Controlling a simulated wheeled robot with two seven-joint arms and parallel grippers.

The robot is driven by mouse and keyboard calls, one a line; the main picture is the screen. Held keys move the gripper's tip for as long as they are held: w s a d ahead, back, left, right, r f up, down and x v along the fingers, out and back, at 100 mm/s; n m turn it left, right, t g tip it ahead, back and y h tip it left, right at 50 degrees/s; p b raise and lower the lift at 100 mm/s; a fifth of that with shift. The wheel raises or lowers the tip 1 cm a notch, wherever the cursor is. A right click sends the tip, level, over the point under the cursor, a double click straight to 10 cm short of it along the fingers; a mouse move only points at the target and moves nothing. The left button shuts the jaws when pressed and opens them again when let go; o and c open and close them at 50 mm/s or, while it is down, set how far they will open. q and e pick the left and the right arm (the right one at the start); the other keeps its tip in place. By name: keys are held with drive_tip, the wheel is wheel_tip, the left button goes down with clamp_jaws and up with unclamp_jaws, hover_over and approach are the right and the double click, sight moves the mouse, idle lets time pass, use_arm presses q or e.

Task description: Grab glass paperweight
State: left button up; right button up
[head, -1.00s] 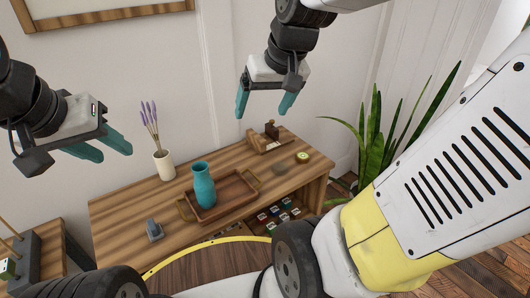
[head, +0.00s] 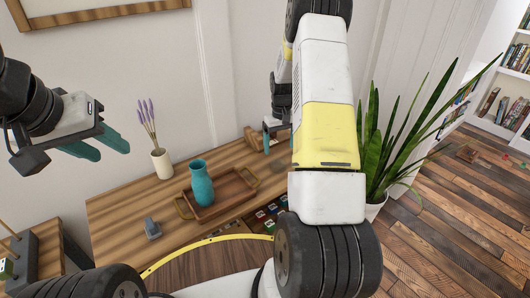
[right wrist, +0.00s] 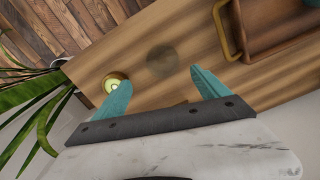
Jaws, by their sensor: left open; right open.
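A round, see-through dark glass paperweight (right wrist: 162,60) lies on the wooden console top, in the right wrist view just beyond the gap between my right fingertips. My left gripper (head: 111,151) is open and empty in the air at the left, far from the paperweight.
A small round green-centred object (right wrist: 112,84) sits beside the paperweight, close to one right finger. A wooden tray (head: 240,196) holds a teal vase (head: 201,184). A white vase with lavender (head: 162,164), a grey object (head: 152,228) and a tall plant (head: 378,150) stand around.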

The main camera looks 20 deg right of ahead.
sight(278, 163)
drive_tip(key=f, duration=0.6)
drive_tip(key=shift+s+a+f, duration=0.25)
drive_tip(key=shift+s+a, duration=0.1)
drive_tip(key=shift+s, duration=0.05)
drive_tip(key=shift+f, duration=0.6)
drive_tip(key=c, duration=1.7)
drive_tip(key=shift+r, duration=0.2)
